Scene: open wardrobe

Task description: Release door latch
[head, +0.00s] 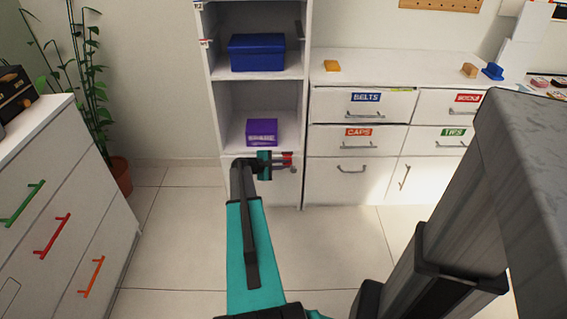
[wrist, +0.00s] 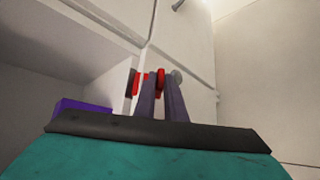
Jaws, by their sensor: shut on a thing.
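A small red latch (head: 288,158) sits at the right edge of the wardrobe's lower front, just below the shelf with the purple box. In the wrist view, the latch's red part (wrist: 160,80) shows between the two grey fingers. My gripper (head: 281,163) reaches this edge from the front, with its fingers pointing right. In the wrist view, my gripper (wrist: 166,88) is shut on the latch. The fingers hide part of it, so its exact turn cannot be told.
The wardrobe (head: 216,110) holds a blue box (head: 257,53) and a purple box (head: 262,132) on open shelves. Labelled drawers (head: 362,104) stand to the right. A white dresser (head: 60,200) and a plant (head: 75,60) are left. The tiled floor (head: 170,240) between is clear.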

